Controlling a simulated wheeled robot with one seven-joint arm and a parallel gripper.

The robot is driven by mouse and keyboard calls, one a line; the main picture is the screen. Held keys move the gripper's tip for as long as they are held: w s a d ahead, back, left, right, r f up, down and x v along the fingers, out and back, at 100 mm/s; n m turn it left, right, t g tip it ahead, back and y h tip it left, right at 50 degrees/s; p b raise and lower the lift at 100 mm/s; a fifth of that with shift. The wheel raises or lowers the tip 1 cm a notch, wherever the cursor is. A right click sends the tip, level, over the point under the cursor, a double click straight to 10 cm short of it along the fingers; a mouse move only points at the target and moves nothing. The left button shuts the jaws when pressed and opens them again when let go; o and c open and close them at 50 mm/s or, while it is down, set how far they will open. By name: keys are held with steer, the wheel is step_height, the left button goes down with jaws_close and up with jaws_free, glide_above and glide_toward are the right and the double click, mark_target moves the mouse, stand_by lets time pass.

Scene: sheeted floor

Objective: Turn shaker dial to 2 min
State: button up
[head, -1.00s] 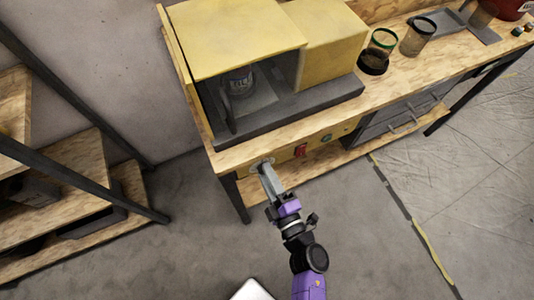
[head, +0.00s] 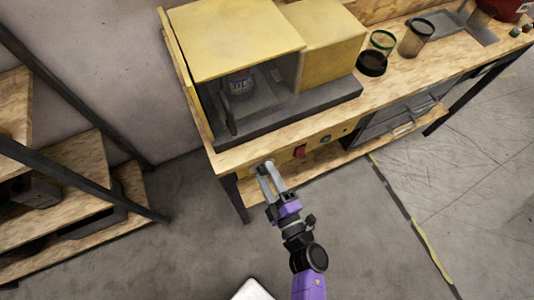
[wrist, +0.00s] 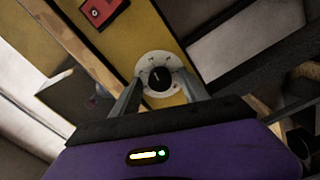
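The shaker dial (wrist: 160,79) is a black knob on a round white plate with small marks, set in a yellow panel; the marks are too small to read. In the head view only a bit of its pale plate (head: 256,165) shows behind the fingertips. My gripper (head: 265,169) is open in front of the dial. In the wrist view its fingers (wrist: 161,82) stand spread, one on each side of the knob, with gaps between. I cannot tell how far the tips reach in depth. The shaker (head: 235,40) is a yellow hooded box with a jar (head: 239,85) inside.
A red switch (head: 300,151) and a small blue-green button (head: 326,139) sit right of the dial on the panel. Green-rimmed containers (head: 382,42) stand on the wooden bench (head: 290,134). A shelf rack (head: 75,170) is at left. The floor in front is clear.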

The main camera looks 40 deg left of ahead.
steer(key=v, duration=0.7)
steer(key=shift+d, duration=0.4)
steer(key=shift+s, duration=0.15)
